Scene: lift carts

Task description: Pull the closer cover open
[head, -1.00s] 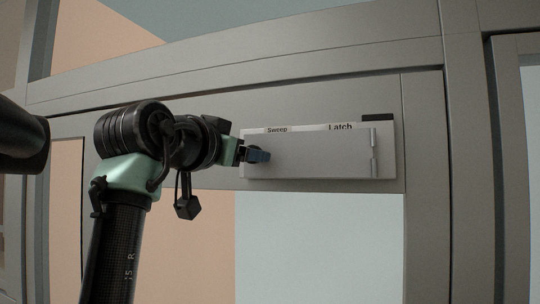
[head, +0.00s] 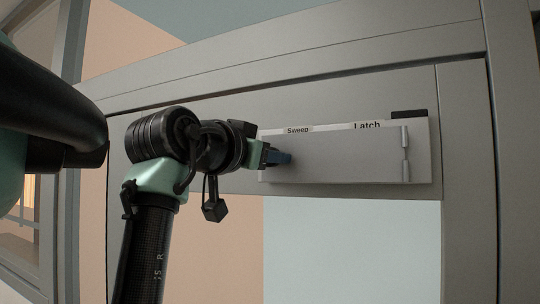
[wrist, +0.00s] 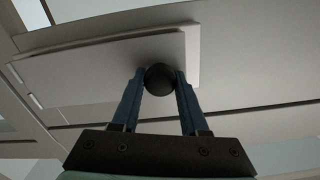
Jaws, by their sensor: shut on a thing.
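The closer cover (head: 350,156) is a flat grey panel on the door closer at the top of the door frame, with hinges (head: 405,153) at its right end. The words "Sweep" and "Latch" show on a pale strip along its top edge. My gripper (head: 284,158) is at the cover's left end. In the wrist view, the blue fingers of my gripper (wrist: 160,85) are shut on a round black knob (wrist: 158,80) at the edge of the cover (wrist: 105,68). The cover stands slightly apart from the plate behind it.
The grey door frame (head: 465,160) surrounds the closer. A dark block (head: 409,114) sits at the closer's upper right. A pale glass pane (head: 350,250) lies below it. The space in front of the cover is clear to the right of my arm.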

